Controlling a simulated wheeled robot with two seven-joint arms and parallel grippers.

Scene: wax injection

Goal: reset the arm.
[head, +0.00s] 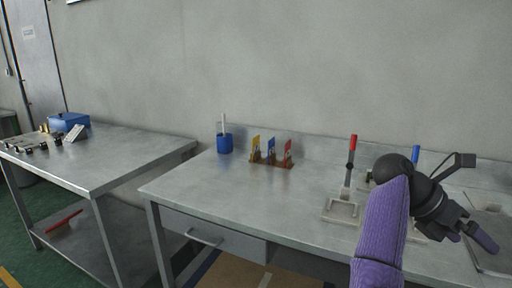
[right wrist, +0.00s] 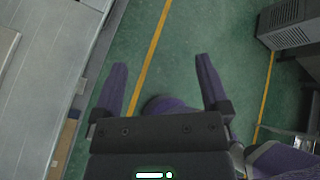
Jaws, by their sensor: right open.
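My right arm with its purple sleeve rises at the lower right of the head view. My right gripper (head: 470,236) shows near the right edge, in front of the metal workbench. In the right wrist view the right gripper (right wrist: 160,66) has its two purple fingers wide apart with nothing between them. It points over the green floor (right wrist: 185,60), and the bench lies to the left. My left gripper is in neither view.
The workbench (head: 205,188) holds a blue cup (head: 225,143), a rack (head: 270,162) with coloured tools and a red-handled press (head: 351,165). A blue-handled lever (head: 415,154) is partly behind my arm. A second table (head: 100,170) stands left with a blue box (head: 68,122).

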